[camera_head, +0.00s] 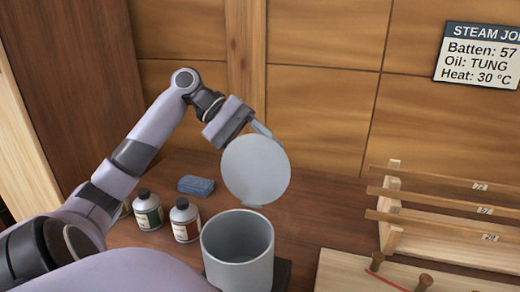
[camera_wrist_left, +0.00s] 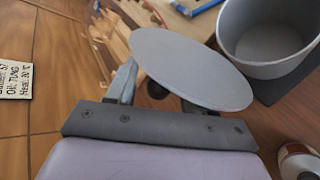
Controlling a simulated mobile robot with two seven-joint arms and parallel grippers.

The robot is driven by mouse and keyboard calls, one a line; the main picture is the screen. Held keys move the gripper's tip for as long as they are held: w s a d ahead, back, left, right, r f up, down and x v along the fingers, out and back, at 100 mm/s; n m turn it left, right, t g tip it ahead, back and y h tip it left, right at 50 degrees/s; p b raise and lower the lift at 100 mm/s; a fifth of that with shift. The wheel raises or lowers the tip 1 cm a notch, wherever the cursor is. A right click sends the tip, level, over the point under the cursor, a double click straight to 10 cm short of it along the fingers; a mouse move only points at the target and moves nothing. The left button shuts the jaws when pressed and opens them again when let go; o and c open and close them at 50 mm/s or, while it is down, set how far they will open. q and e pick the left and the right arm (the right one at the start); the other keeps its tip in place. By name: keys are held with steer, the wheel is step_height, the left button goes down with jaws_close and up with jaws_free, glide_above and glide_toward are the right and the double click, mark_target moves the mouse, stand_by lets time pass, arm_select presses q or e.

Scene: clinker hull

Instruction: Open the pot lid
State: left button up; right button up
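The grey pot (camera_head: 238,262) stands on the table with its mouth uncovered; it also shows at the upper right in the left wrist view (camera_wrist_left: 270,62). Its round grey lid (camera_head: 256,170) is tilted up steeply above the far rim, its lower edge near a small tab there. My left gripper (camera_head: 262,130) is at the lid's upper edge, on the far side. In the left wrist view the lid (camera_wrist_left: 192,68) covers the fingertips. The visible finger parts are apart, with a dark knob (camera_wrist_left: 157,90) between them and a gap beside it. My right gripper is not in view.
A wooden rack (camera_head: 440,225) and a pegged board (camera_head: 350,275) are at the right. A dark pad (camera_head: 282,275) lies under the pot. A wooden wall closes the back.

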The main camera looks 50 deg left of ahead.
arm_select(q)
steer(key=v, duration=0.7)
steer(key=shift+b, duration=0.4)
